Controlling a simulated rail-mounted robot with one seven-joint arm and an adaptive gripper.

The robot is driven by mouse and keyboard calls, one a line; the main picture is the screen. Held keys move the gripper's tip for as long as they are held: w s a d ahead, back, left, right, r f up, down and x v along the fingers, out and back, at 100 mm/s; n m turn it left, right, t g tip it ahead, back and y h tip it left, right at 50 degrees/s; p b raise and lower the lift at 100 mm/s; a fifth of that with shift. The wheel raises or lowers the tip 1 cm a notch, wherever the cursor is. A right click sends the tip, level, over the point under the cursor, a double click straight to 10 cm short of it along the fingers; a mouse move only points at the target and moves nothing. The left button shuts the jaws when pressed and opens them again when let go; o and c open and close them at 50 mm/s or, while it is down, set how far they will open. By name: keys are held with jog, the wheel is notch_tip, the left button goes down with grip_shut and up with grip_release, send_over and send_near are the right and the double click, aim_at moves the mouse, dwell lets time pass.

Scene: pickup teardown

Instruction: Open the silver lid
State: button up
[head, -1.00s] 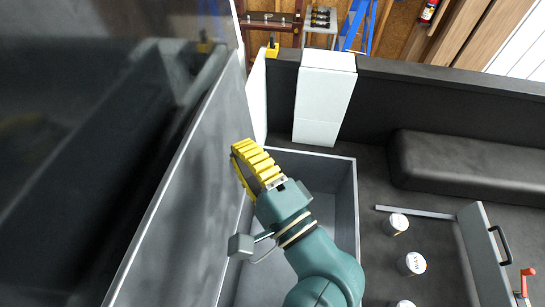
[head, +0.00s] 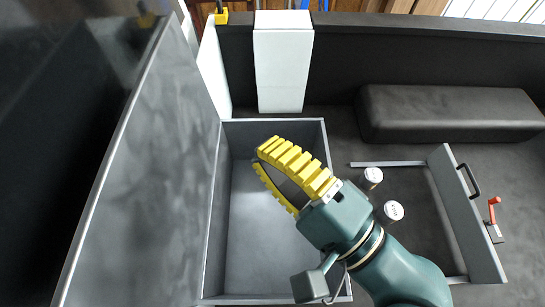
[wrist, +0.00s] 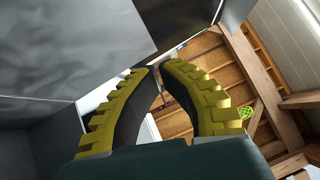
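The silver lid (head: 150,160) is a large, mottled grey metal panel. It stands raised along the left side of an open grey box (head: 322,150) in the head view. My gripper (head: 258,158) has two ribbed yellow fingers. They are over the box opening, right of the lid and apart from it in the picture. In the wrist view, the fingertips of my gripper (wrist: 157,67) come together with nothing visible between them. A grey panel, which may be the lid (wrist: 80,45), fills the upper left there.
The box interior (head: 260,245) looks empty. A white block (head: 283,65) stands behind the box. A black padded bench (head: 450,112) is at the right. White-topped cans (head: 394,211) and a grey panel with a black handle (head: 465,215) are right of my arm.

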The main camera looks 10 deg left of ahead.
jog(key=shift+s+d, duration=0.2)
grip_shut()
